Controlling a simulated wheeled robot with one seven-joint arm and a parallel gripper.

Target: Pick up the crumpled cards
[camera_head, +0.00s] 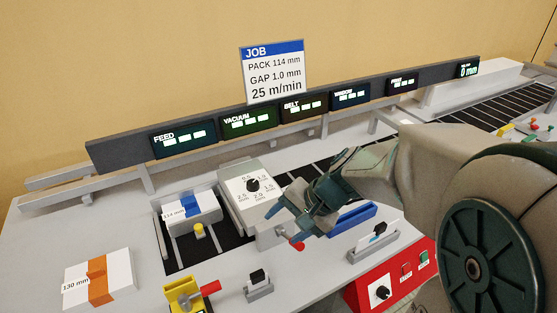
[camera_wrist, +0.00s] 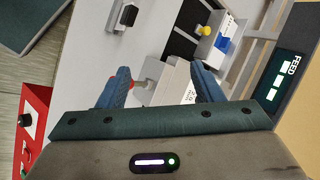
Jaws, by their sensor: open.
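I cannot make out any crumpled cards in either view. A white card pack marked 114 mm with a blue band (camera_head: 207,211) sits in the black feed bay, and it also shows at the top of the wrist view (camera_wrist: 224,40). A second pack marked 130 mm with an orange band (camera_head: 118,270) lies on the grey bench at the lower left. My gripper (camera_head: 284,224) is open over the bench, beside the grey dial unit (camera_head: 240,178). In the wrist view, the open fingers (camera_wrist: 160,70) stand apart with the dial unit beyond them. What lies behind my gripper is hidden.
A yellow block with a red handle (camera_head: 187,295) and a small black-topped block (camera_head: 259,282) stand in front. A blue tray (camera_head: 352,217), a card holder (camera_head: 374,243) and a red control box (camera_head: 386,286) are near my arm. Display panels (camera_head: 185,138) line the back.

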